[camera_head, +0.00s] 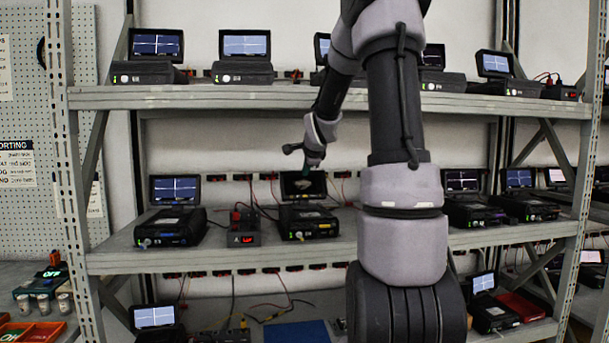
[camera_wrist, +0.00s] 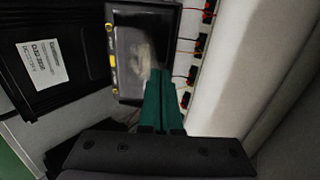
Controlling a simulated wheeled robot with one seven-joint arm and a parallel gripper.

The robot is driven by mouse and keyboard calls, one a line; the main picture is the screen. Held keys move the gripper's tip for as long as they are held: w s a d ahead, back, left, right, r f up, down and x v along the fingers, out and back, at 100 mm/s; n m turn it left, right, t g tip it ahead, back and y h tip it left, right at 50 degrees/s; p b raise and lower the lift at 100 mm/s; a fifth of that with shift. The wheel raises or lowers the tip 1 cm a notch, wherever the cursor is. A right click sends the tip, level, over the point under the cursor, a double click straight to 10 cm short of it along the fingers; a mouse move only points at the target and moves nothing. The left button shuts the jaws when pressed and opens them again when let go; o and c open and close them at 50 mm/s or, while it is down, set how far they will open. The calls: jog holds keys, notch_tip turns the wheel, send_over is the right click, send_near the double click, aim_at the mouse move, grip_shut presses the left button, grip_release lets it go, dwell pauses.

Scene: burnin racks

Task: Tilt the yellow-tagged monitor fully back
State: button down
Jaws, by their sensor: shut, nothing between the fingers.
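The yellow-tagged monitor is a dark screen (camera_head: 303,186) on a black box (camera_head: 308,223) on the middle shelf, with a small yellow mark on the box's front. In the wrist view the screen (camera_wrist: 128,60) has yellow marks along its left edge and a pale blurred reflection. It looks darker than the lit screens around it; its exact tilt is hard to tell. My gripper (camera_head: 308,170) is at the screen's upper part. In the wrist view its green fingers (camera_wrist: 160,73) are shut together, overlapping the screen's lower right; whether they touch it is unclear.
A small black supply (camera_head: 243,228) with red connectors stands left of the box. Another monitor unit (camera_head: 170,227) stands further left, and more (camera_head: 472,212) stand right. The upper shelf (camera_head: 270,97) hangs above. Wires and red sockets line the back wall.

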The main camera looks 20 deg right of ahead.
aim_at(304, 184)
jog(key=shift+x, duration=1.4)
jog(key=shift+w+d+f+g, duration=0.15)
jog(key=shift+w+f+g, duration=0.1)
jog(key=shift+w+g, duration=0.3)
jog(key=shift+s+r, duration=0.1)
